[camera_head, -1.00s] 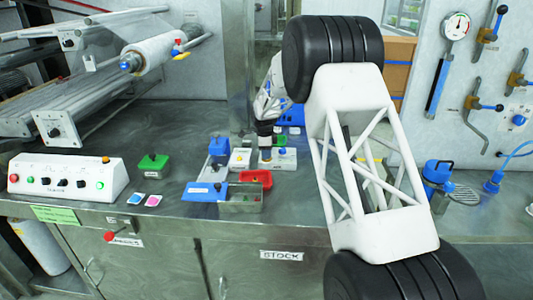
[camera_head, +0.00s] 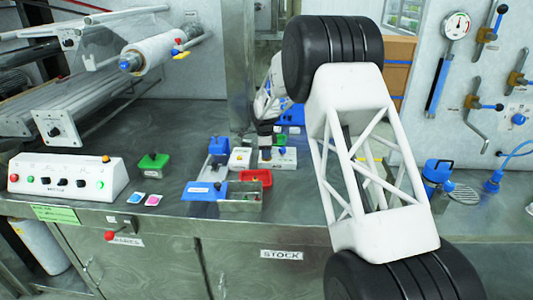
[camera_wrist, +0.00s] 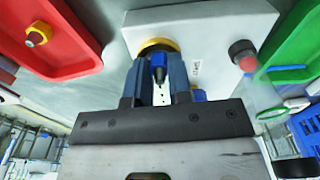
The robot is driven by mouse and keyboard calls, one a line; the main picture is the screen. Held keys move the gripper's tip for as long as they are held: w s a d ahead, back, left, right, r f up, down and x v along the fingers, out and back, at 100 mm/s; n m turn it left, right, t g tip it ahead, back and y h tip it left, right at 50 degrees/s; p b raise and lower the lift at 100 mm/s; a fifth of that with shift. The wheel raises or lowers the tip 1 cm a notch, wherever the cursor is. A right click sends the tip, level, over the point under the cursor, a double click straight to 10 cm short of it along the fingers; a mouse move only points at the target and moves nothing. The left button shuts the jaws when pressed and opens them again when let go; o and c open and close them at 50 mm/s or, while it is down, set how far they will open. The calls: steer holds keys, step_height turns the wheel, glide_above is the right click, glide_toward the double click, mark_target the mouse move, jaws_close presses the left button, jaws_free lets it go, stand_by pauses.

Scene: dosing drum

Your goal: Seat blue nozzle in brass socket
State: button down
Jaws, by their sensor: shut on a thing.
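My gripper (camera_wrist: 158,72) is shut on the blue nozzle (camera_wrist: 158,62), which shows between the two fingers in the wrist view. The brass socket (camera_wrist: 158,46) is a yellow ring on a white block (camera_wrist: 205,30), just beyond the fingertips. The fingers and nozzle overlap the socket's near side, so I cannot tell whether the nozzle tip is inside it or just above it. In the head view my gripper (camera_head: 265,148) points down over the white block (camera_head: 287,158); the nozzle is too small to make out there.
A red tray (camera_wrist: 75,62) holding a small yellow-tipped piece (camera_wrist: 38,34) lies left of the block.

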steer(key=shift+s+f, duration=0.1)
steer(key=shift+f, duration=0.2)
steer(key=c, duration=1)
jaws_free()
steer(key=shift+f, duration=0.1)
steer(key=c, duration=0.3)
steer(key=shift+o, duration=0.5)
steer(key=shift+f, duration=0.1)
steer(key=shift+o, duration=0.2)
steer(key=shift+o, duration=0.3)
steer(key=shift+r, duration=0.45)
steer(key=shift+o, duration=1.2)
steer(key=shift+r, duration=3.35)
steer(key=shift+r, duration=0.1)
